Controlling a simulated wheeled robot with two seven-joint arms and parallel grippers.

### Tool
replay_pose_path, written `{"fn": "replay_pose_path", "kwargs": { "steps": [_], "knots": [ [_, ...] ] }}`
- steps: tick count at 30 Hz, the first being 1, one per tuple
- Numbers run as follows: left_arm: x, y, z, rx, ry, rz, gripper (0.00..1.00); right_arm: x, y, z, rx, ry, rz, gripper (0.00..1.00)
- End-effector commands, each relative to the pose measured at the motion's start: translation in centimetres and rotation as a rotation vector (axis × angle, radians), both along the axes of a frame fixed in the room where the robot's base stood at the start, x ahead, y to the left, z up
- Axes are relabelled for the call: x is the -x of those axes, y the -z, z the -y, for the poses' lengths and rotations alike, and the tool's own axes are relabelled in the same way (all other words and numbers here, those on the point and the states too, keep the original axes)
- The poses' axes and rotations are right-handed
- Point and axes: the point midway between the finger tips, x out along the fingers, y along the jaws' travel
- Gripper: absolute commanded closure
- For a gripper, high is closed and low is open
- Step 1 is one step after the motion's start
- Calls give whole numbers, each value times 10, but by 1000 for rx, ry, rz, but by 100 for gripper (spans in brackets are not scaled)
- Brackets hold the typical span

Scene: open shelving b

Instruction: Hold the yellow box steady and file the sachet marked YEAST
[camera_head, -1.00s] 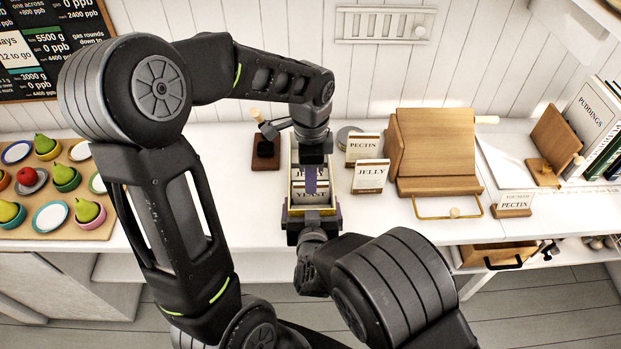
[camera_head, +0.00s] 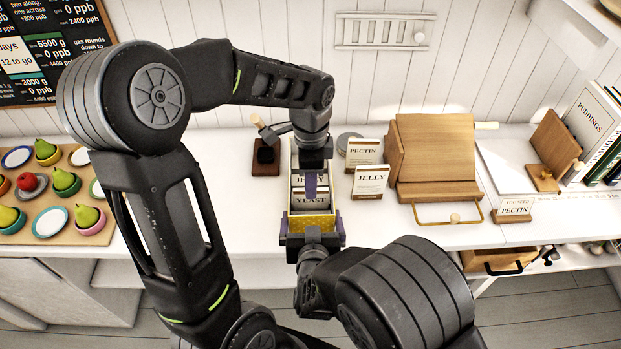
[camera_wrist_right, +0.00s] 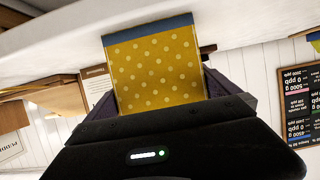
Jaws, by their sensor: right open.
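The yellow box (camera_head: 312,223), with pale dots, stands on the white counter, its near end facing me. It also shows in the right wrist view (camera_wrist_right: 155,72), with a blue edge. The sachet marked YEAST (camera_head: 311,200) is in the near part of the box; a card marked JELLY (camera_head: 303,180) shows behind it.
Packets marked PECTIN (camera_head: 364,152) and JELLY (camera_head: 371,182) stand right of the box. Further right are a wooden stand (camera_head: 440,150) and a small sign reading PECTIN (camera_head: 514,207). A dark wooden block (camera_head: 265,160) stands left. A fruit board (camera_head: 30,228) lies far left.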

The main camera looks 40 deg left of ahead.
Motion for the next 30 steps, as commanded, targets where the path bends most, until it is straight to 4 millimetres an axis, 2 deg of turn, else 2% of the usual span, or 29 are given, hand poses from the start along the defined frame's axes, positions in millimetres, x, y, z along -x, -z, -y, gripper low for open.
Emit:
{"fn": "replay_pose_path", "kwargs": {
  "steps": [4,9,30],
  "knots": [
    [0,0,0,0,0,0,63,18,-10,13,-1,-2,0,0],
    [0,0,0,0,0,0,63,28,-15,21,-1,-1,1,0],
    [0,0,0,0,0,0,63,28,-15,21,0,-1,0,0]
  ]
}}
